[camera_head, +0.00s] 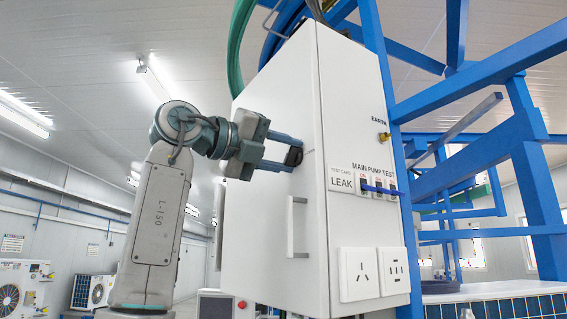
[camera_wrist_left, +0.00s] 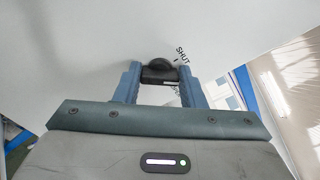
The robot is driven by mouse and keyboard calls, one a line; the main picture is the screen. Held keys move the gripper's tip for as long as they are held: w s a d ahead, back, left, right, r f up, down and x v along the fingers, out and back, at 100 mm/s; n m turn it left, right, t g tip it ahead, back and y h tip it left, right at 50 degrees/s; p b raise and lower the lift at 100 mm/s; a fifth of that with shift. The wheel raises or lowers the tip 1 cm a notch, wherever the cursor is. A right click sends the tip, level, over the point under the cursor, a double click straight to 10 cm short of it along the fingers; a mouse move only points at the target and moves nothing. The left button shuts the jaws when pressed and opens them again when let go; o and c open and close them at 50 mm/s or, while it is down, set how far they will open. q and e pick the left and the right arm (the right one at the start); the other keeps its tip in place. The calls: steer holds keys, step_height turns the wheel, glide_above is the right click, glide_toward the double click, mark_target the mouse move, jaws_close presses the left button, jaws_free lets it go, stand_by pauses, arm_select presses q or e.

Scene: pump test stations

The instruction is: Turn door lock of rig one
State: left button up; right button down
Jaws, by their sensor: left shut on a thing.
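The door lock is a black knob (camera_head: 293,156) on the white cabinet door (camera_head: 262,215). My left gripper (camera_head: 285,152) comes in from the left and is shut on the knob. In the left wrist view the black knob (camera_wrist_left: 159,75) sits between the two blue fingers (camera_wrist_left: 158,82), close to the door face. The printed word SHUT (camera_wrist_left: 182,56) shows just right of the knob there. Part of another label is hidden by the right finger. The door lies flush against the cabinet. My right gripper is not in view.
A vertical door handle (camera_head: 297,228) stands out below the lock. The cabinet side carries test switches (camera_head: 378,187) and sockets (camera_head: 358,274). A blue steel frame (camera_head: 540,200) stands to the right. Green and blue hoses (camera_head: 240,45) run above. Open room lies left of the cabinet.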

arm_select(q)
steer(key=n+b, duration=0.1)
steer(key=n, duration=0.2)
steer(key=shift+f+n+b, duration=0.2)
steer(key=shift+n+b, duration=1.05)
steer(key=shift+n, duration=1.05)
steer(key=o, duration=1)
steer(key=shift+w, duration=0.1)
steer(key=shift+a, duration=0.1)
